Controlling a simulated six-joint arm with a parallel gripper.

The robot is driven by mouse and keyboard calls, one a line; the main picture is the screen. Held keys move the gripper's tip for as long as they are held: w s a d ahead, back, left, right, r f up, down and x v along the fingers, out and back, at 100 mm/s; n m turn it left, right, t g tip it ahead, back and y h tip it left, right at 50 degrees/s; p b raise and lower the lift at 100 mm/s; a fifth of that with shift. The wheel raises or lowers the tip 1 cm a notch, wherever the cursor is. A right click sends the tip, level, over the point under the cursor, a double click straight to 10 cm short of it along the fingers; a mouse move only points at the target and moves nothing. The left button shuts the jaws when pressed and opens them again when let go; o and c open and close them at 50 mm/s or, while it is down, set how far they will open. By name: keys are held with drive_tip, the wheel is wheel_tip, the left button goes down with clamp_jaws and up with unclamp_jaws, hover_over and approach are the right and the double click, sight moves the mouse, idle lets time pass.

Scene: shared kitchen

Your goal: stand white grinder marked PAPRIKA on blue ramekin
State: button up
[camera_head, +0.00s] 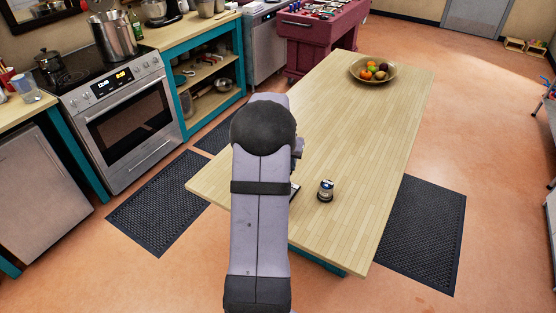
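No white grinder marked PAPRIKA and no blue ramekin can be made out in the head view. A small upright item (325,190) with a dark top, a pale band and a dark base stands on the wooden table (350,130), just right of my arm. Any lettering on it is too small to read.
A bowl of fruit (355,76) stands at the table's far end. The table's middle and right side are clear. A stove (120,100) and open shelves (212,80) stand left, across a gap with black mats (158,205). A red cart (315,35) is behind.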

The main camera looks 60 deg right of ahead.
drive_tip(key=shift+f, duration=0.15)
drive_tip(key=shift+f+b, duration=2)
drive_tip(key=shift+f, duration=0.75)
drive_tip(key=shift+f+b, duration=0.6)
drive_tip(key=o, duration=1)
drive_tip(key=shift+a, duration=0.1)
drive_tip(key=shift+r, duration=0.1)
drive_tip(key=p+v, duration=0.6)
drive_tip(key=v, duration=0.5)
